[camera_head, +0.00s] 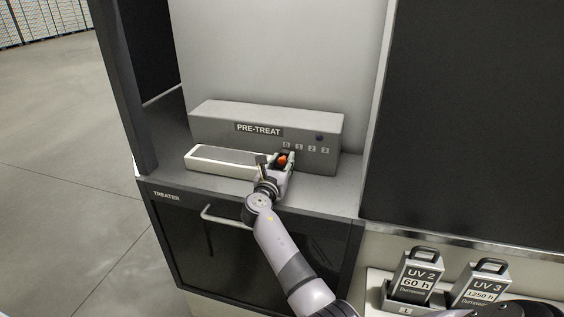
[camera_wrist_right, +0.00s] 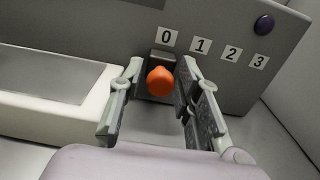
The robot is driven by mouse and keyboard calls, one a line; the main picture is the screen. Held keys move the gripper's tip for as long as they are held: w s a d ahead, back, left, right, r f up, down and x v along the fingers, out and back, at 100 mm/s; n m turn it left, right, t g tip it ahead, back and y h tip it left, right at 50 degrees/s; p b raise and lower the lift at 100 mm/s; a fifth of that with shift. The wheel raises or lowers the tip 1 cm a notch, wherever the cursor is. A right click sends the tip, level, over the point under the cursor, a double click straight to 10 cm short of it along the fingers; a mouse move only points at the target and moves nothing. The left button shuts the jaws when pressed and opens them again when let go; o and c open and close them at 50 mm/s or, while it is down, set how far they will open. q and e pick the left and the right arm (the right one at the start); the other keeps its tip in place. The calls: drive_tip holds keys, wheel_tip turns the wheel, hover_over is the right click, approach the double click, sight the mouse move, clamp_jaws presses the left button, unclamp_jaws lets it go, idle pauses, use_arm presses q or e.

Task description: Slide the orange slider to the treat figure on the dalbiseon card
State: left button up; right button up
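The orange slider (camera_head: 282,159) is a small knob on the front of the grey PRE-TREAT box (camera_head: 225,122), below the label 0. In the right wrist view the orange slider (camera_wrist_right: 160,81) sits between the two fingers of my right gripper (camera_wrist_right: 152,100). The fingers are spread, with a gap visible on each side of the knob. In the head view my right gripper (camera_head: 281,163) is at the box front, around the knob. My left gripper is not in view. No dalbiseon card is seen.
Labels 0, 1, 2, 3 (camera_wrist_right: 215,48) run rightward along the box, with a dark purple button (camera_wrist_right: 264,24) above them. A white tray (camera_head: 200,165) lies left of my gripper. The TREATER cabinet (camera_head: 185,235) is below. UV 2 (camera_head: 417,270) and UV 3 (camera_head: 480,285) blocks stand at lower right.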

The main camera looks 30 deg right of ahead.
clamp_jaws()
idle(0.5)
